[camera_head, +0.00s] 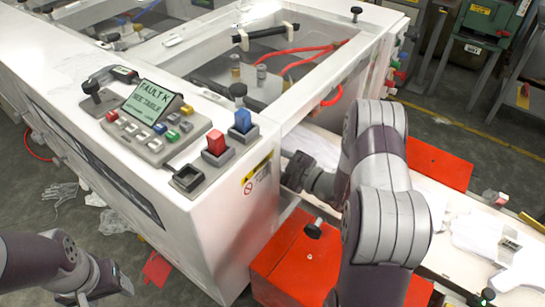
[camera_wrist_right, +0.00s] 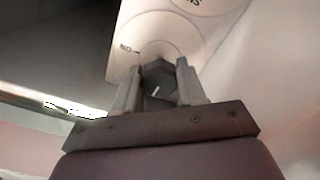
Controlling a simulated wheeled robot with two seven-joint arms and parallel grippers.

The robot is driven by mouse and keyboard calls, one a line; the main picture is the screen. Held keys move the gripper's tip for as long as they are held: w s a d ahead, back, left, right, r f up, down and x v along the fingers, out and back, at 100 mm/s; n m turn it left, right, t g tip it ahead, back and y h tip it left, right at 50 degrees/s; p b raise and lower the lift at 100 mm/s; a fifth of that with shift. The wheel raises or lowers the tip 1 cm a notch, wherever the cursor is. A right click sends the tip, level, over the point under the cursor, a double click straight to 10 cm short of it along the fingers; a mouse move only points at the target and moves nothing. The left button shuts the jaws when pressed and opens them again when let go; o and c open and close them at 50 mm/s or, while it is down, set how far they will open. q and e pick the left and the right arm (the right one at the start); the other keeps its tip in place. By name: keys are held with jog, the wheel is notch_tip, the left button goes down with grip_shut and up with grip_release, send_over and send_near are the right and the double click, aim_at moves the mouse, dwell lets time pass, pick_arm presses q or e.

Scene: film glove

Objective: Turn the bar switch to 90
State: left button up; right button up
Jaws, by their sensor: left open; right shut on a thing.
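In the right wrist view the bar switch (camera_wrist_right: 158,82) is a dark knob with a short white line on it. It sits on a pale round dial plate, with a small printed mark left of it that I cannot read surely. My right gripper (camera_wrist_right: 158,70) has one finger on each side of the knob and is shut on it. In the head view my right gripper (camera_head: 294,172) is at the white machine's (camera_head: 225,225) right-hand side, and the switch is hidden there. My left gripper (camera_head: 104,290) is low at the left, open, away from the machine.
On the machine's top are a button panel with a green display (camera_head: 153,101), a red rocker (camera_head: 216,142), a blue rocker (camera_head: 243,120) and a dark square socket (camera_head: 187,178). Red boxes (camera_head: 290,262) stand below my right arm. A pale conveyor (camera_head: 460,215) lies at the right.

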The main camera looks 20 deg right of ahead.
jog(key=m+p, duration=0.1)
jog(key=m, duration=0.3)
jog(key=shift+r, duration=0.1)
jog(key=m+p, duration=0.1)
jog(key=m, duration=0.3)
jog(key=shift+d+m+p, duration=0.1)
jog(key=shift+m+p, duration=0.2)
jog(key=shift+p, duration=0.05)
jog(key=m+p, duration=0.1)
jog(key=m, duration=0.3)
jog(key=shift+m, duration=0.3)
jog(key=shift+w+d+m+p, duration=0.1)
jog(key=shift+m+p, duration=0.75)
jog(key=shift+m, duration=1.05)
jog(key=o, duration=1)
jog(key=shift+o, duration=0.2)
